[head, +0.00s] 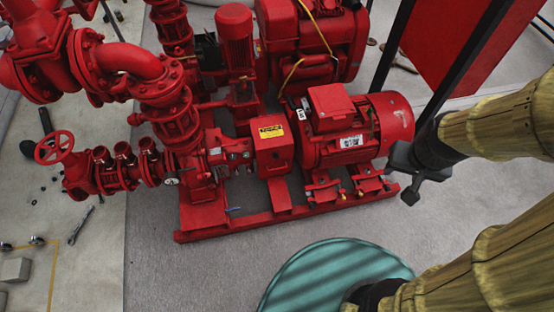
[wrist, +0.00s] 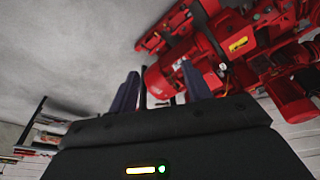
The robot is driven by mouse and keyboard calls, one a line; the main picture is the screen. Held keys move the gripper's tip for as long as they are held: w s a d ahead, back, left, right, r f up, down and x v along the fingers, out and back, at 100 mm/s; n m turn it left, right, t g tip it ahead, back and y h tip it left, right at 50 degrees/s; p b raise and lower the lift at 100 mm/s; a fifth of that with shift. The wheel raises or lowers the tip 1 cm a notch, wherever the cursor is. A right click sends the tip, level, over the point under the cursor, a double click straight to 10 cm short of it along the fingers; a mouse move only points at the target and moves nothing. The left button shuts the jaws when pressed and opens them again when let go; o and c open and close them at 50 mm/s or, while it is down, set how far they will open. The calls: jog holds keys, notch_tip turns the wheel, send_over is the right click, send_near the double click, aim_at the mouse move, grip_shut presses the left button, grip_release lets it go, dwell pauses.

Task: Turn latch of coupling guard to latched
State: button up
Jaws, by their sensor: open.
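The coupling guard (head: 272,150) is a red box with a yellow warning label, between the pump and the red motor (head: 352,130) on the red base frame. It also shows at the upper right of the wrist view (wrist: 238,46), tilted by the camera angle. Its latch is too small to make out, so I cannot tell how it is turned. My gripper (head: 402,175) is at the right end of the motor, well to the right of the guard. In the wrist view my gripper (wrist: 160,88) has its two dark fingers spread, with nothing held between them.
A red vertical pump (head: 235,45) and a large red tank-like unit (head: 312,45) stand behind. A red handwheel (head: 54,147) and piping are at the left. A red panel on dark posts (head: 465,45) rises behind my arm.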

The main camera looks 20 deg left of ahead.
aim_at(276, 157)
jog(key=w+a+f+n+t+y+b, duration=0.1)
jog(key=w+a+f+n+t+b, duration=0.15)
jog(key=w+a+f+b, duration=0.6)
jog(key=w+a+f+n+t+y+b, duration=0.1)
jog(key=w+a+f+n+y+b, duration=0.3)
jog(key=f, duration=0.9)
jog(key=w+a+f+n+t+h+b, duration=0.15)
jog(key=w+a+f+b, duration=0.25)
jog(key=f+b, duration=0.5)
jog(key=s+a+f+n+t+y+b, duration=0.1)
jog(key=a+f+b, duration=0.3)
jog(key=f, duration=0.6)
jog(key=a+f+t+y+b, duration=0.3)
jog(key=a+f+t+b, duration=0.1)
jog(key=f+b, duration=0.5)
jog(key=s+a+f+n+t+y+b, duration=0.1)
jog(key=a+f+b, duration=0.4)
jog(key=f, duration=0.6)
jog(key=shift+s+a+n+t+y+b, duration=0.25)
jog(key=shift+t+y+b, duration=0.4)
jog(key=shift+b, duration=0.35)
jog(key=shift+f, duration=0.1)
jog(key=b+x, duration=0.6)
jog(key=x, duration=1)
jog(key=shift+w, duration=0.45)
jog(key=shift+w+a, duration=0.2)
jog(key=shift+w, duration=0.05)
